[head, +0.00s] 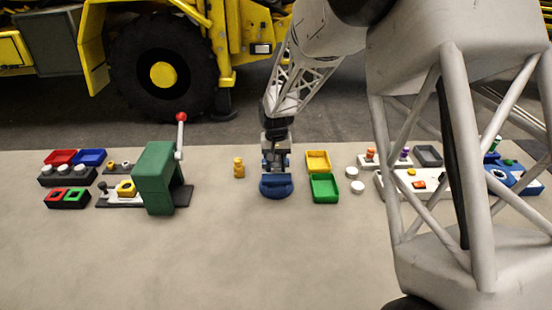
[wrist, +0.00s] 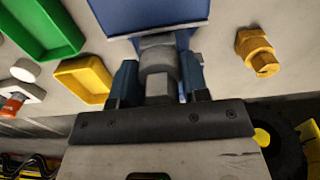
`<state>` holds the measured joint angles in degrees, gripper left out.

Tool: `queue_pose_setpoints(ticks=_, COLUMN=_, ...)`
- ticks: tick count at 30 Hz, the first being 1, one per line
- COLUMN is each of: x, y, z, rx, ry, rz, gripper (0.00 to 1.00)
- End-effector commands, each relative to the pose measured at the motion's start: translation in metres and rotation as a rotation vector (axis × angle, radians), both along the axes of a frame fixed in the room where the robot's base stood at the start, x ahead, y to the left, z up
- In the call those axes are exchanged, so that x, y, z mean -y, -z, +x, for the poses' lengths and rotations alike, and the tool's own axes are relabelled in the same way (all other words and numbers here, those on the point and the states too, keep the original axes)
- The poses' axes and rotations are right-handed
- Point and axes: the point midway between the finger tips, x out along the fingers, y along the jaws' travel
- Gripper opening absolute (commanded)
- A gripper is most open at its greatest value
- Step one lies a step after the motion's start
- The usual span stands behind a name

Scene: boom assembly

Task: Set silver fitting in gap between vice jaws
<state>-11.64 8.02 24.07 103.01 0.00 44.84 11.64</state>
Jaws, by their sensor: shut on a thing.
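My gripper (head: 275,160) points down at the blue vice (head: 277,186) in the middle of the table, and it is shut on the silver fitting. In the wrist view the silver fitting (wrist: 158,62) is a grey rounded piece between two dark blue uprights, in line with my gripper (wrist: 160,84). The blue body of the vice (wrist: 150,14) fills the top of that view, just beyond the fitting. The gap between the jaws is mostly hidden by the fitting and my gripper. I cannot tell whether the fitting touches the jaws.
A brass fitting (head: 239,168) stands left of the vice. Yellow (head: 318,161) and green (head: 325,188) trays lie close on its right, with white discs (head: 353,180) beyond. A green press (head: 160,178) with a red-knobbed lever stands farther left. The table in front is clear.

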Motion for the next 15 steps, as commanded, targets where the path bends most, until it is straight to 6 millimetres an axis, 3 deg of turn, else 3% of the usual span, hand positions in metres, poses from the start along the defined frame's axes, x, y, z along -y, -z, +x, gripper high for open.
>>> queue_pose_setpoints(ticks=15, x=0.0, y=0.011, z=0.0, rx=-0.001, ry=0.0, rz=0.0, gripper=0.19)
